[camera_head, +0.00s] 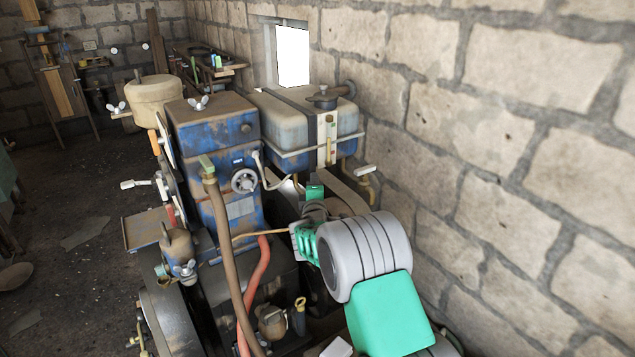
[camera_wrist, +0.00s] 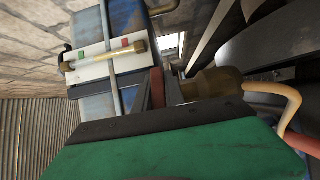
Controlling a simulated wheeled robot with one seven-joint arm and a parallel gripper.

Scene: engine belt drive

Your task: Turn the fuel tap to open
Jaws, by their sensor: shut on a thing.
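In the wrist view the dark fingers of my gripper (camera_wrist: 158,92) are closed on a red lever, the fuel tap's handle (camera_wrist: 157,86). Only a narrow strip of the handle shows between them. The brass tap body (camera_wrist: 216,85) sits just right of the fingers, with a tan pipe curving away from it. The blue fuel tank (camera_wrist: 127,18) is above, with a sight tube and a plate with red and green marks. In the head view the tank (camera_head: 290,113) stands behind the engine. My gripper (camera_head: 315,193) is below it, and the tap is hidden there.
The blue engine block (camera_head: 212,135) stands left of my arm. A brown hose (camera_head: 222,230) and a red hose (camera_head: 255,285) run down close by. The stone wall (camera_head: 490,140) lies right of the tank. Open floor shows at far left.

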